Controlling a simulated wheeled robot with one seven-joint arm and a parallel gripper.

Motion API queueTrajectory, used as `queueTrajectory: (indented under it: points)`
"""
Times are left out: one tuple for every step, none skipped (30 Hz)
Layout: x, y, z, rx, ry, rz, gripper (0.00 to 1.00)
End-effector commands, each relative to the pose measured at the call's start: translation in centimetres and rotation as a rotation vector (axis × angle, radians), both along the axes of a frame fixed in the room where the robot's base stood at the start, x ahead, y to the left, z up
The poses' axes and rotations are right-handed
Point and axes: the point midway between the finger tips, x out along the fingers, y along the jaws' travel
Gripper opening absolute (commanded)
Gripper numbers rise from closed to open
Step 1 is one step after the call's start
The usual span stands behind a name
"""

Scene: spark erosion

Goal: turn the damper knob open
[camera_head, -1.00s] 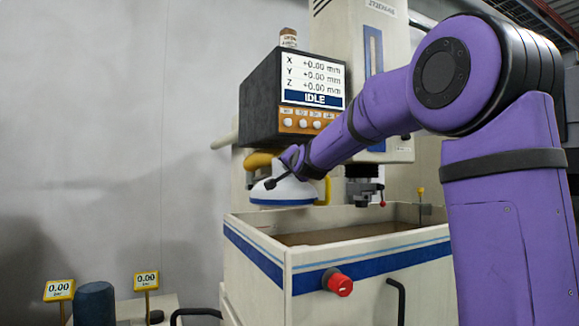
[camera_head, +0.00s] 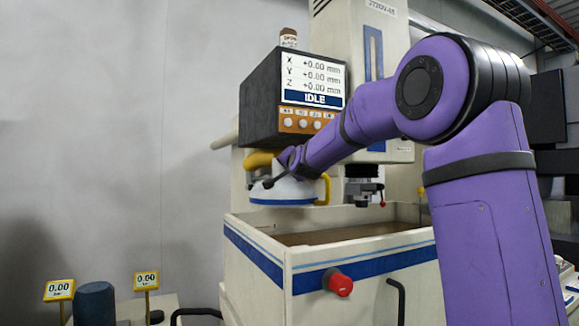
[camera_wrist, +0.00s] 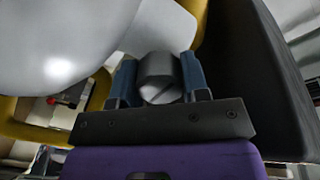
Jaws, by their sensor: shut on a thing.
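The damper knob (camera_wrist: 159,76) is a grey cylinder with a dark slot line across its end. My gripper (camera_wrist: 158,82) is shut on it, with one blue finger on each side. The slot line lies tilted in the wrist view. In the head view my gripper (camera_head: 287,160) is at the white suction hood (camera_head: 285,193), below the display box. The knob cannot be made out clearly there. The hood also fills the left of the wrist view (camera_wrist: 60,50), close beside the knob.
A yellow duct (camera_head: 262,160) and a yellow handle (camera_head: 325,189) adjoin the hood. The black display box (camera_head: 262,100), reading IDLE, hangs just above. The open machine tank (camera_head: 262,258), with a red knob (camera_head: 340,284) on its front, stands below.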

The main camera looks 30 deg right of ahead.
Motion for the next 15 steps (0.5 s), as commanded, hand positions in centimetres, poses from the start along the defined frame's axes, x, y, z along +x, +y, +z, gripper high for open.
queueTrajectory:
  points:
    - [-0.01, 0.00, -0.03, -0.004, 0.001, 0.000, 0.18]
    - [-0.01, 0.01, -0.04, -0.008, 0.002, 0.000, 0.18]
    - [0.00, 0.02, -0.04, -0.015, 0.005, 0.001, 0.18]
    - [0.00, 0.03, -0.03, -0.023, 0.007, 0.001, 0.18]
    - [0.00, 0.05, -0.04, -0.032, 0.010, 0.001, 0.18]
    - [0.01, 0.08, -0.04, -0.045, 0.013, 0.001, 0.18]
    - [0.02, 0.10, -0.04, -0.059, 0.017, 0.002, 0.18]
    - [0.02, 0.10, -0.04, -0.073, 0.021, 0.002, 0.18]
    - [0.02, 0.09, -0.05, -0.094, 0.028, 0.001, 0.18]
    - [0.01, 0.06, -0.05, -0.112, 0.032, 0.001, 0.18]
    - [0.00, 0.05, -0.05, -0.132, 0.038, 0.001, 0.18]
    - [0.02, 0.09, -0.05, -0.160, 0.046, 0.002, 0.18]
    - [0.03, 0.13, -0.05, -0.183, 0.052, 0.002, 0.18]
    - [0.02, 0.13, -0.06, -0.208, 0.059, 0.002, 0.18]
    - [0.01, 0.07, -0.06, -0.240, 0.069, 0.001, 0.18]
